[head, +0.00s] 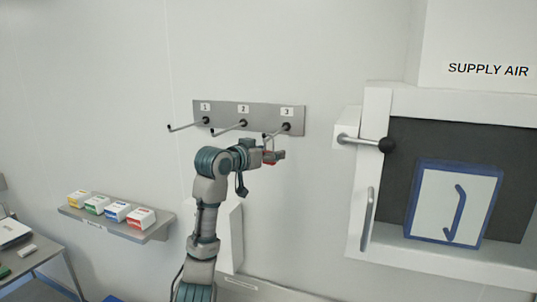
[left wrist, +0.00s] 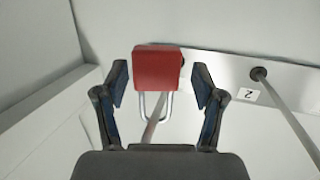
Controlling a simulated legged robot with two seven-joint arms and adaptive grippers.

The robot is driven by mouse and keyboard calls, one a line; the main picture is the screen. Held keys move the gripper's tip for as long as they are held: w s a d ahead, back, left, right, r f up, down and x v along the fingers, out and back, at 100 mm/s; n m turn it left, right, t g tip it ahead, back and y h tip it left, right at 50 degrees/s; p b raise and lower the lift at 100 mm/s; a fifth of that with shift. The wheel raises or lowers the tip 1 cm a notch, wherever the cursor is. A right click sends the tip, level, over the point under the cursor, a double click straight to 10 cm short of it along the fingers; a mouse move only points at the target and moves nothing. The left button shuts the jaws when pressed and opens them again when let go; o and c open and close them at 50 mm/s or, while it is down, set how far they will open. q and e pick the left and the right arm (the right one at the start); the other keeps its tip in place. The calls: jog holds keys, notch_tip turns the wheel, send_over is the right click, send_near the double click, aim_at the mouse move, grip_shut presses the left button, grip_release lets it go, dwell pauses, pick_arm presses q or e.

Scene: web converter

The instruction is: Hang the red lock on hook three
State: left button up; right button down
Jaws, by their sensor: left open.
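The red lock (left wrist: 158,68) sits between the spread fingers of my left gripper (left wrist: 160,84) in the left wrist view, with a gap on each side. Its silver shackle (left wrist: 143,104) is at the rod of hook three (left wrist: 152,128), and the rod appears to pass through it. In the head view the red lock (head: 270,158) shows as a small patch below hook three (head: 277,132), partly hidden by my left gripper (head: 277,154). My left gripper is open around the lock. My right gripper is not in view.
The grey hook plate (head: 225,113) also carries hook one (head: 187,125) and hook two (head: 228,127), both bare. A cabinet with a lever handle (head: 362,141) stands right of the plate. A shelf (head: 160,228) with small boxes is at lower left.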

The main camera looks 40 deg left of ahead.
pick_arm(q)
jog(key=s+r, duration=0.1)
jog(key=s, duration=1)
jog(key=shift+s+d+r, duration=0.15)
jog(key=shift+s+r, duration=0.15)
